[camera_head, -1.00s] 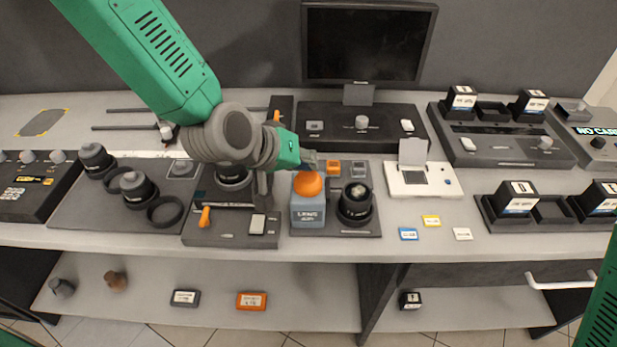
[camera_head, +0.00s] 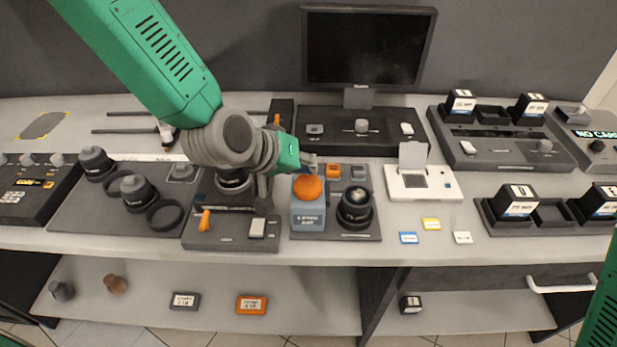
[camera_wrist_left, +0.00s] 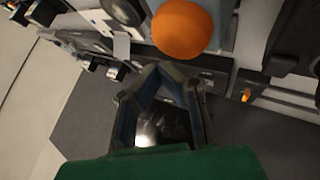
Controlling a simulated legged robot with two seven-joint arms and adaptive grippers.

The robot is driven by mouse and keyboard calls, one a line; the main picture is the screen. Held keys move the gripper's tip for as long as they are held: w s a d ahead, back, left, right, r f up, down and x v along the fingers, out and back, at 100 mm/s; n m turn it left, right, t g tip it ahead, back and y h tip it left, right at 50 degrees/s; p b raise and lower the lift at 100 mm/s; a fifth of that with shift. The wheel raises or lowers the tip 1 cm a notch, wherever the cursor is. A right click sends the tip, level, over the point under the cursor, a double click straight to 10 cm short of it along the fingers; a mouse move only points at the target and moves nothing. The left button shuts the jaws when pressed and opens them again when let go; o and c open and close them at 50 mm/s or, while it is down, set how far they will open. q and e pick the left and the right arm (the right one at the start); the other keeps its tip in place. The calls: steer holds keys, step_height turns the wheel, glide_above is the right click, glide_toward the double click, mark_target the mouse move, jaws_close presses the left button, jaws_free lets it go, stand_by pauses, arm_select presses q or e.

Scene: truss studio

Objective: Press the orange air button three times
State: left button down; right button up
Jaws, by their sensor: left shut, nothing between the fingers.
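The orange air button (camera_head: 308,188) is a round orange ball on top of a blue-grey box (camera_head: 308,214) at the middle of the bench. My left gripper (camera_head: 312,160) is shut and empty, just behind and above the ball in the head view. Whether it touches the ball cannot be told there. In the left wrist view, the closed fingertips (camera_wrist_left: 165,72) are just below the orange ball (camera_wrist_left: 183,30) in the picture, with a small gap between them. My right gripper is out of view.
A black round-topped device (camera_head: 355,203) stands right beside the blue-grey box. Small orange (camera_head: 333,171) and grey (camera_head: 359,172) blocks sit behind it. A dark station with an orange lever (camera_head: 204,220) is to the left, a white device (camera_head: 423,182) to the right. A monitor (camera_head: 366,45) stands behind.

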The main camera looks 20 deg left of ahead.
mark_target(307, 180)
arm_select(q)
steer(key=shift+f, duration=0.1)
steer(key=shift+f, duration=0.3)
steer(key=shift+s+f+b, duration=0.1)
steer(key=shift+f+b, duration=0.6)
steer(key=shift+f, duration=0.1)
stand_by(1.0)
steer(key=shift+r, duration=0.15)
steer(key=shift+r+p, duration=1.1)
steer(key=shift+r, duration=0.05)
step_height(307, 180, up, 5)
steer(key=p, duration=0.4)
